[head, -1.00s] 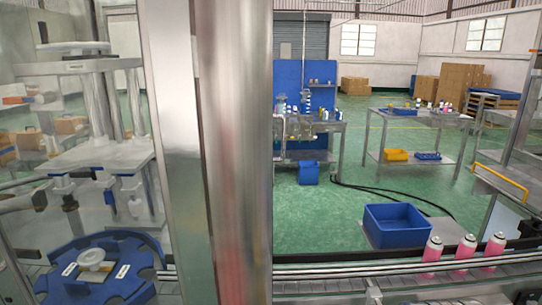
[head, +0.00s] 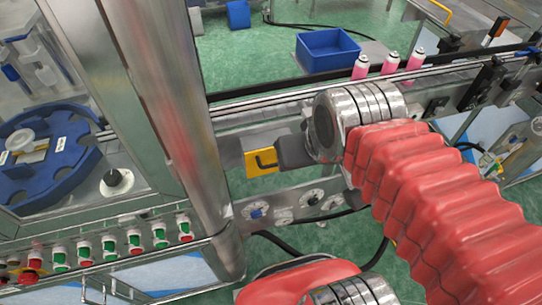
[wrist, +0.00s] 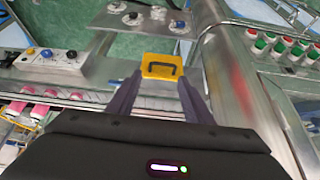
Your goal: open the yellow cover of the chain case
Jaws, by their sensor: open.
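The yellow cover (head: 251,170) is a small rectangular plate with a black bar handle (head: 265,163), set on the metal frame below the conveyor, right of the steel post. It looks closed. In the wrist view the cover (wrist: 160,58) is ahead, with its handle (wrist: 161,70) crosswise. My gripper (wrist: 158,82) is open and empty. Its two dark fingers point at the cover, one on each side of the handle, and seem just short of it. In the head view my gripper (head: 284,152) comes from the right and hides the cover's right side.
The steel post (head: 185,120) stands close left of the cover. A row of red and green buttons (head: 134,240) lies farther left. Pink cans (head: 389,64) stand on the conveyor above. A panel with knobs (head: 290,208) is below the cover. A blue bin (head: 327,50) stands behind.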

